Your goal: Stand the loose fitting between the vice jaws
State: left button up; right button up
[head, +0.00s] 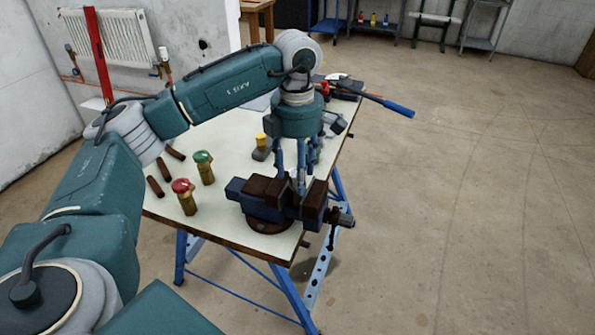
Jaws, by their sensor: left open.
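The vice (246,192), blue with brown jaw blocks, sits at the near right corner of the workbench. My left gripper (300,186) points down over the vice, its fingers apart and its tips at the gap by the jaws. Whether a fitting stands between the fingers is hidden by the fingers and jaws. A brass fitting with a red cap (185,196) and a brass fitting with a green cap (204,168) stand upright on the bench left of the vice. I cannot tell which fitting is the loose one. My right gripper is not in view.
The pale-topped workbench (222,222) has blue legs. Several short brown pipe pieces (155,187) lie at its left. A yellow-topped item (262,142) stands behind the vice, and a blue-handled tool (397,108) overhangs the far right edge. Floor to the right is clear.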

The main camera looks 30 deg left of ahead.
pick_arm(q)
notch_tip(320, 180, up, 12)
dwell(0.5)
